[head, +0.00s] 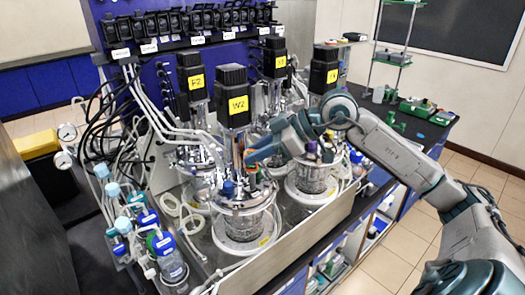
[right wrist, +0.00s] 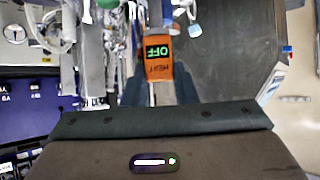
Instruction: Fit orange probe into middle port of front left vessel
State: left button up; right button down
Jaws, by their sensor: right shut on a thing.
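The front left vessel (head: 242,222) is a glass jar with a metal lid under a black motor (head: 235,97) labelled W2. My right gripper (head: 256,154) reaches in from the right, beside the motor column and above the lid. It is shut on a thin orange piece, which I take to be the orange probe (head: 250,161). Its lower end and the middle port are hard to make out among the lid fittings. My left gripper is not in view.
Another vessel (head: 312,183) stands right of the front left one, with two more behind. Tubing (head: 165,125) and capped bottles (head: 170,262) crowd the left. A low pale panel (head: 290,240) runs along the bench front. The dark bench (head: 420,130) has free room at the back right.

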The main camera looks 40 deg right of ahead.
jog(key=shift+s+f+b, duration=0.15)
jog(key=shift+f+b, duration=0.2)
jog(key=shift+f, duration=0.4)
jog(key=shift+a+f+b, duration=0.25)
jog(key=shift+f+b, duration=0.05)
jog(key=shift+f, duration=0.3)
